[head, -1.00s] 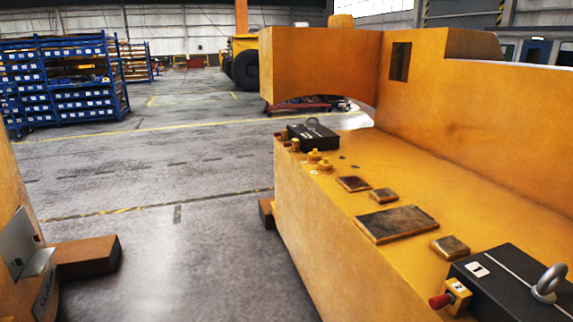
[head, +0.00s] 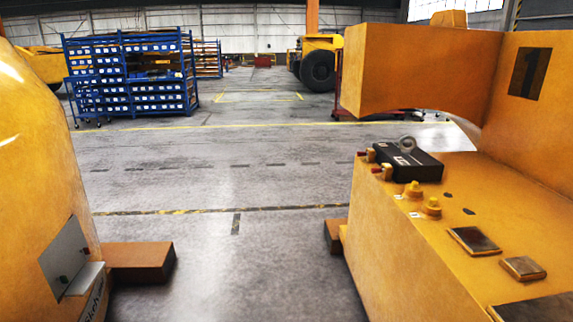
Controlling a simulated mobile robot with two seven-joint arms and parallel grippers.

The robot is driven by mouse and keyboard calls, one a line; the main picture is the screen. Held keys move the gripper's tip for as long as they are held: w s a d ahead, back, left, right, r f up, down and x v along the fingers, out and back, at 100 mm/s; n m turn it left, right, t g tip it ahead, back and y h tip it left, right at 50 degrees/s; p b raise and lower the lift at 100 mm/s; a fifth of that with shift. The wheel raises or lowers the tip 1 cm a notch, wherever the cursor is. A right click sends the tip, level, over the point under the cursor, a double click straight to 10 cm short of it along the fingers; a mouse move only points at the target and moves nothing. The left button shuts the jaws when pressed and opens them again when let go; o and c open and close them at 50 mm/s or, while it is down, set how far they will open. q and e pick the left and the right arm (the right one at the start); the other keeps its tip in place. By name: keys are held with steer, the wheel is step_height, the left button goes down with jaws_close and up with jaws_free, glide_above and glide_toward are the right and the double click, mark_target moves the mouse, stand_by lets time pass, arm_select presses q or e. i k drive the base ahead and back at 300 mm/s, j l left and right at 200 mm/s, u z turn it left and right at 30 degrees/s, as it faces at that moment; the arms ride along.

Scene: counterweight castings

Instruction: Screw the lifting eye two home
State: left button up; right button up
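A grey lifting eye (head: 407,143) stands on a small black block (head: 415,168) at the far left end of the right yellow casting's top (head: 470,200). I cannot read a number by this eye. Red-tipped fittings (head: 374,163) sit at the block's left edge. The dark panel on the casting's upright wall carries the number 1 (head: 528,73). The nearer black block with a larger eye and a tag reading 2 is out of view now. Neither of my grippers is in view.
Yellow knobs (head: 413,189) and dark metal pads (head: 473,241) sit on the right casting. Another yellow casting (head: 30,170) stands at left, with a brown block (head: 140,262) at its foot. Open grey floor (head: 240,250) lies between. A blue rack (head: 130,80) stands behind.

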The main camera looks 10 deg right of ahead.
mark_target(405, 150)
steer(key=i+j+z, duration=0.15)
steer(key=i, duration=0.45)
steer(key=i+j+z, duration=0.2)
steer(key=i, duration=0.4)
steer(key=i+j+z, duration=0.15)
steer(key=i+z, duration=0.25)
steer(key=i+j+z, duration=0.2)
steer(key=z, duration=0.15)
steer(key=i+j+z, duration=0.6)
steer(key=j+z, duration=0.15)
steer(key=i+j+z, duration=0.2)
steer(key=j, duration=0.15)
steer(key=i+j+z, duration=0.15)
steer(key=j, duration=0.25)
steer(key=i+j+z, duration=0.2)
steer(key=j, duration=0.2)
steer(key=i+j+z, duration=0.15)
steer(key=j, duration=0.25)
steer(key=i+j+z, duration=0.2)
steer(key=j, duration=0.25)
steer(key=j+z, duration=0.2)
steer(key=j, duration=0.2)
steer(key=k, duration=0.05)
